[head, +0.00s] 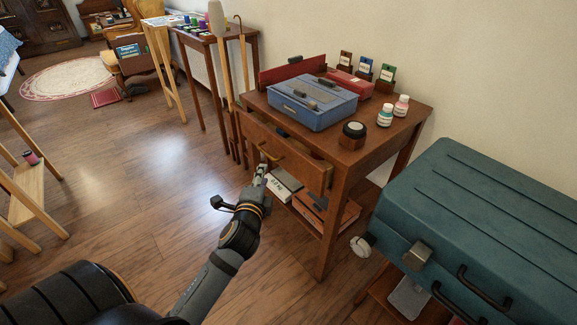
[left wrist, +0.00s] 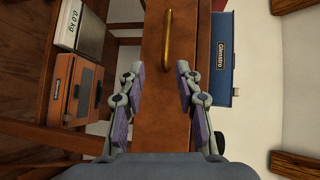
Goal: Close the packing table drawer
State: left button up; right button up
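The packing table (head: 372,140) is brown wood and stands right of centre in the head view. Its drawer (head: 290,158) is pulled partly out, with a narrow gap behind the front panel and a dark item inside. The brass handle (head: 270,153) is on the front panel; it also shows in the left wrist view (left wrist: 168,38). My left gripper (head: 262,172) is just in front of the drawer front, below the handle. In the left wrist view its fingers (left wrist: 155,92) are apart and empty, facing the brown front panel (left wrist: 160,130). Contact cannot be told. My right gripper is out of view.
A blue case (head: 312,102), a dark round jar (head: 353,135) and small bottles (head: 385,115) stand on the tabletop. A white scale (head: 285,184) and an orange box (head: 325,207) sit below the drawer. A teal suitcase (head: 480,210) stands at right.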

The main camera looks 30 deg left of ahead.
pick_arm(q)
jog(key=w+a+b, duration=0.1)
jog(key=w+a, duration=0.1)
jog(key=w, duration=0.2)
jog(key=w+a+m+b, duration=0.1)
jog(key=w+a, duration=0.1)
jog(key=w, duration=0.3)
jog(key=shift+w+a+f+y, duration=0.2)
jog(key=shift+a+f+y, duration=0.1)
jog(key=shift+f, duration=0.1)
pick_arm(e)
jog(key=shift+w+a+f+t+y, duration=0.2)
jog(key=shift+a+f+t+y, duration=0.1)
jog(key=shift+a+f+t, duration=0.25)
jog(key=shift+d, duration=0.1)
pick_arm(q)
grip_shut()
